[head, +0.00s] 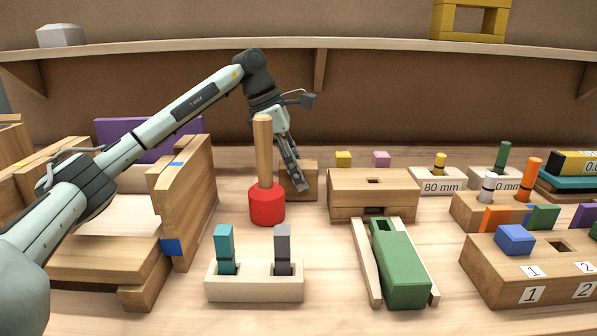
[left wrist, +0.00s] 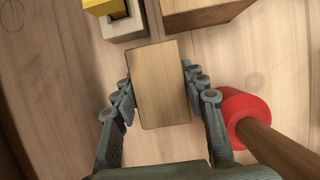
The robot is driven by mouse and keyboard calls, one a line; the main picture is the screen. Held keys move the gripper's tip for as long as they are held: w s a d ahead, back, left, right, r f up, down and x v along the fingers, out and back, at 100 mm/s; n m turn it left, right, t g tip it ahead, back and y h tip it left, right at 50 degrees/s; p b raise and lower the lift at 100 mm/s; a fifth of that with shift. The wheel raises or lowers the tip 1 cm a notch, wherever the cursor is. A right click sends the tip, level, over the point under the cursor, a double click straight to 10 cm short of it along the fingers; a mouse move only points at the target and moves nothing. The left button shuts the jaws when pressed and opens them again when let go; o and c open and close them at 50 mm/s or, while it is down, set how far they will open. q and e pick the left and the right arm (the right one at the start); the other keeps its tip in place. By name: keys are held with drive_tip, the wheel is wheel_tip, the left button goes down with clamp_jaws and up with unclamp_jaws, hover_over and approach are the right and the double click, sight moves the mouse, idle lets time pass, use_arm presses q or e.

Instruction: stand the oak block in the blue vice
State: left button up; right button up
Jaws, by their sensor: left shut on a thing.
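The oak block (head: 310,178) stands behind the red mallet in the head view, partly hidden by the mallet and my gripper. In the left wrist view the oak block (left wrist: 160,70) lies between both fingers, its pale face toward the camera. My left gripper (head: 298,184) points down and is shut on it; the fingers press its two sides in the left wrist view (left wrist: 159,90). I cannot tell whether the block touches the table. A wooden vice with blue marks (head: 187,205), apparently the blue vice, stands at the left. My right gripper is out of view.
The red mallet (head: 267,204) stands handle up between the oak block and the front rack (head: 255,287). A slotted wooden box (head: 374,190) is to the right, with a green block (head: 401,270) before it. A purple panel (head: 130,139) rises behind the vice.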

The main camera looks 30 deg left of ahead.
use_arm(q)
drive_tip(key=shift+f, duration=0.1)
drive_tip(key=o, duration=1.3)
